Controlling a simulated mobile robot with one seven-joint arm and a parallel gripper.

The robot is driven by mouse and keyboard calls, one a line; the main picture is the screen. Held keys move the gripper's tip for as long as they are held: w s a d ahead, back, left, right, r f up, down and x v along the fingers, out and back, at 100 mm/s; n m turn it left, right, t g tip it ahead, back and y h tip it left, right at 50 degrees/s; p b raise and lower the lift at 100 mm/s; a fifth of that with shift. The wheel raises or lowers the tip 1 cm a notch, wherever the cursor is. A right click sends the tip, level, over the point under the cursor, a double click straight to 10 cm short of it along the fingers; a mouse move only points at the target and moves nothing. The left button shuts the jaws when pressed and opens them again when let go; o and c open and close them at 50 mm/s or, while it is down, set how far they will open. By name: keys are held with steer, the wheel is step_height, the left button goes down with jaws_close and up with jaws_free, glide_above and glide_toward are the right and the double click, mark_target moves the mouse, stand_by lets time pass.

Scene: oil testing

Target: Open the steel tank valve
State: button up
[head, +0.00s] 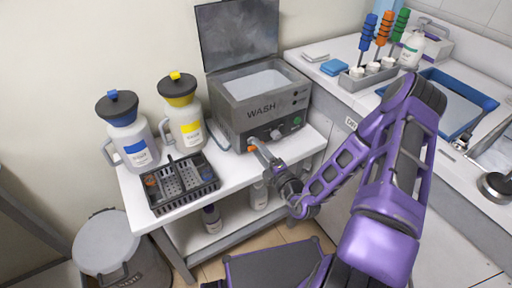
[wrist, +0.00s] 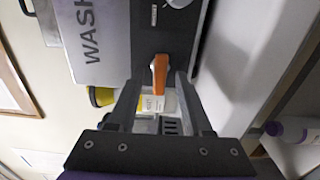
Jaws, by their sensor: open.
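The steel tank (head: 255,108), marked WASH, stands on the white table with its lid raised. It also shows in the wrist view (wrist: 150,30), turned on its side. Its orange valve handle (wrist: 159,74) sticks out from the front face, low down. In the head view a piece of the handle (head: 254,143) shows just beyond my gripper (head: 266,156). In the wrist view my gripper (wrist: 159,82) is open, with one finger on each side of the handle. Whether a finger touches it I cannot tell.
A black basket (head: 180,184) and two jugs with blue (head: 134,146) and yellow (head: 185,125) labels stand left of the tank. Bottles stand on the shelf below. A counter (head: 330,82) with a rack and tray lies to the right. A grey bin (head: 108,243) stands at lower left.

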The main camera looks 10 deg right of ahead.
steer(key=shift+x, duration=1.15)
jaws_close()
